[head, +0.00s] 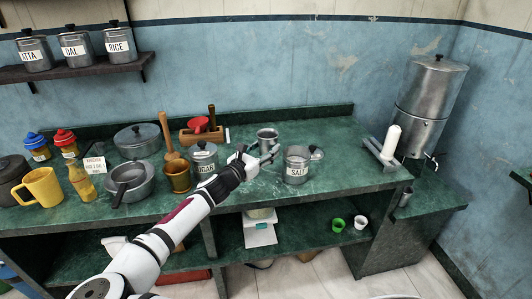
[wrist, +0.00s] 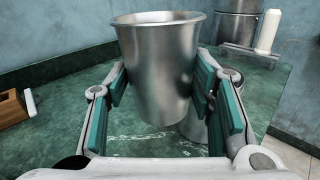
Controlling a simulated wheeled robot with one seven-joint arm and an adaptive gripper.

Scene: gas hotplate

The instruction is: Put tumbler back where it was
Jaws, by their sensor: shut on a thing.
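A steel tumbler (head: 267,137) is held in my gripper (head: 260,155) above the green counter, behind and left of the SALT canister. In the wrist view the tumbler (wrist: 158,65) stands upright between the two teal finger pads of my gripper (wrist: 163,95), which press on its sides. The tumbler is empty as far as I can see its rim. Whether its base touches the counter is hard to tell.
The SALT canister (head: 296,167) stands close on the right, and the SUGAR canister (head: 204,157) on the left. A wooden box (head: 201,136) is at the back. A large steel water dispenser (head: 428,105) stands at right. The counter (head: 345,150) right of the SALT canister is clear.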

